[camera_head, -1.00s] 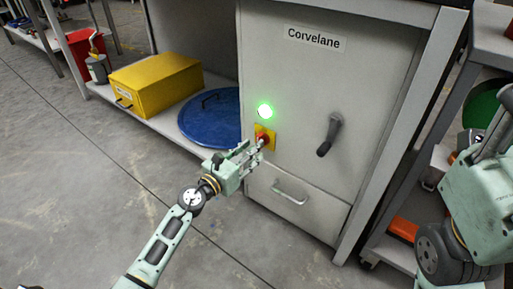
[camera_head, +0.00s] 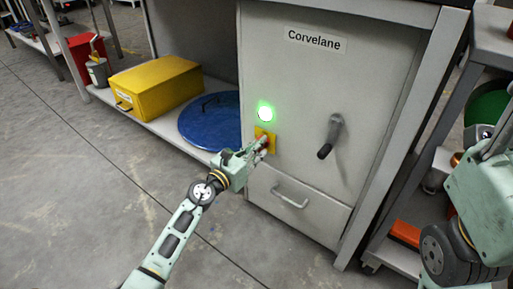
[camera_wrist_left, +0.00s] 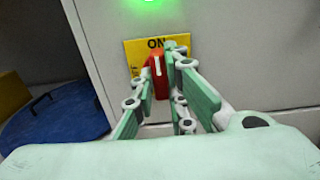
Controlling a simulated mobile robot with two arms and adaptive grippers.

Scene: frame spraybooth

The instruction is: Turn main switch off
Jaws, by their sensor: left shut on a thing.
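The main switch is a red rotary knob (camera_wrist_left: 159,83) with a white mark, on a yellow plate (camera_wrist_left: 133,50) lettered ON at the top. In the left wrist view the knob stands about upright, its mark toward ON; lettering on the plate's left side is partly hidden. In the head view the yellow plate (camera_head: 272,147) is on the grey cabinet front, below a lit green lamp (camera_head: 265,113). My left gripper (camera_head: 262,146) is shut on the knob, its fingers (camera_wrist_left: 160,85) on either side of it. My right arm shows at the right edge, but its gripper is not visible.
The grey cabinet (camera_head: 300,100) also has a lever (camera_head: 330,138) right of the switch and a drawer handle (camera_head: 289,199) below. A blue lid (camera_head: 208,122) and a yellow box (camera_head: 155,82) sit on the low shelf at left. The floor in front is clear.

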